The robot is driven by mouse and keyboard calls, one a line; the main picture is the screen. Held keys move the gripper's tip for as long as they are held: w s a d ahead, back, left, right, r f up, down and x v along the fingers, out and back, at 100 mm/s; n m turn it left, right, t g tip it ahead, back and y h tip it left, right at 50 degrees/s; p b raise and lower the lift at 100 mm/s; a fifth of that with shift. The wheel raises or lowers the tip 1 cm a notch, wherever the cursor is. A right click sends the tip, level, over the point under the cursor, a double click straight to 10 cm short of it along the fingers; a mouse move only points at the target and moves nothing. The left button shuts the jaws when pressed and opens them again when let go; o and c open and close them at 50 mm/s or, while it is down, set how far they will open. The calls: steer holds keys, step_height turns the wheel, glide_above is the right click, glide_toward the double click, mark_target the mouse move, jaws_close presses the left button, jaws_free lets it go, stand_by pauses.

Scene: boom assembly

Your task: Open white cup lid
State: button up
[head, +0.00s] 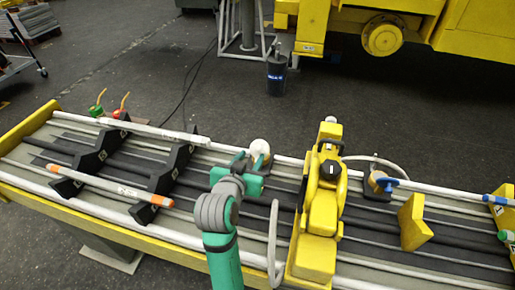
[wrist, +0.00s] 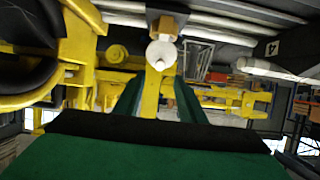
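The white cup lid (head: 260,147) is a small pale round piece at the far edge of the long bench, just beyond my gripper (head: 250,172). In the wrist view the white lid (wrist: 161,52) has a rounded, pointed shape and sits against a brownish mount, upper centre. My green fingers (wrist: 158,98) stand apart on either side below it, with a gap between them and nothing held. The lid lines up roughly with that gap. I cannot tell exactly how far the fingertips are from it.
A yellow machine unit (head: 318,215) stands on the bench close to the right of my arm. A curved grey hose (head: 273,240) rises between them. Black brackets (head: 172,178) and an orange-ended tube (head: 130,193) lie left. A dark bin (head: 277,75) stands on the floor behind.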

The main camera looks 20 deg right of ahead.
mark_target(258, 147)
steer(key=x, duration=0.7)
steer(key=shift+w+d, duration=0.1)
steer(key=shift+w, duration=0.05)
jaws_close()
